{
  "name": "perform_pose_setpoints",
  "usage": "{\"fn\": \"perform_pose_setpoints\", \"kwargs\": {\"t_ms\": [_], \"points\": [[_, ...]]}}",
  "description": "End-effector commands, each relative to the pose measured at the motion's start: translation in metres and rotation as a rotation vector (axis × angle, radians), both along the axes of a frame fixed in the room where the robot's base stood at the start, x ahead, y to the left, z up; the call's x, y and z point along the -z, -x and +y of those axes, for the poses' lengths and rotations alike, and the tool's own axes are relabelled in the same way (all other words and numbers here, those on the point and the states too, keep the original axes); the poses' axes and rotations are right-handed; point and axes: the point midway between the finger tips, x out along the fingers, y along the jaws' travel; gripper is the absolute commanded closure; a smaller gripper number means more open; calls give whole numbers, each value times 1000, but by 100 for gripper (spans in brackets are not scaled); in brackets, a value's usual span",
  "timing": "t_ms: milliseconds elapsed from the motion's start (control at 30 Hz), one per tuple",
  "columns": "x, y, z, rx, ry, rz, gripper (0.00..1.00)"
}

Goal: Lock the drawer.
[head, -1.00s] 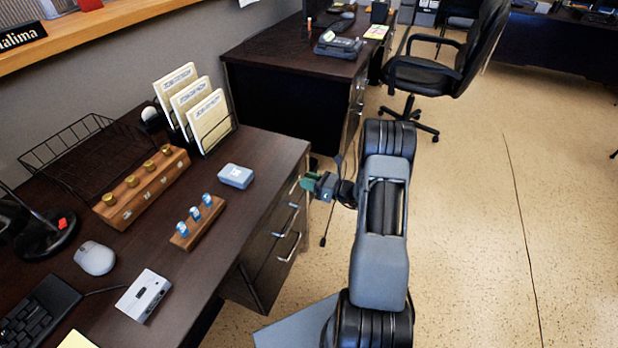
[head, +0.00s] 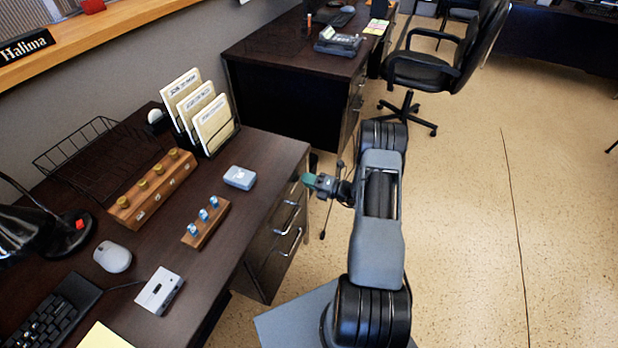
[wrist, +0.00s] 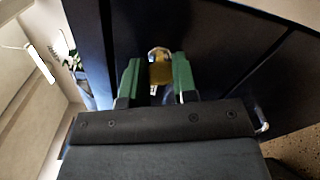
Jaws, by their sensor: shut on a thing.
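The dark desk's drawer unit (head: 270,262) has several fronts with silver handles; the top drawer (head: 293,193) is by my gripper (head: 309,180). In the wrist view, my gripper's green fingers (wrist: 157,76) are closed on a small brass-coloured piece, which looks like a key head (wrist: 160,72). A round silver lock face (wrist: 158,52) shows just beyond it on the dark front (wrist: 215,45). The key's shaft is hidden, so I cannot tell how deep it sits. The drawer looks closed.
On the desk top are a blue-grey box (head: 239,177), a wooden block with blue-topped pieces (head: 206,228), a longer block with brass knobs (head: 152,190) and a file rack (head: 205,115). An office chair (head: 435,70) stands behind. The floor at right (head: 465,230) is clear.

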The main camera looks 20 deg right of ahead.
Motion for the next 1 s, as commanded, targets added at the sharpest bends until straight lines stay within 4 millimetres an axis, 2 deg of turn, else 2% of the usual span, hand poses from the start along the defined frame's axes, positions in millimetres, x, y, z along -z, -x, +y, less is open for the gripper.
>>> {"fn": "perform_pose_setpoints", "kwargs": {"t_ms": [500, 1000], "points": [[-1, -1, 0, 1, -243, 223, 97], [0, -1, -1, 2, -296, 271, 97]]}}
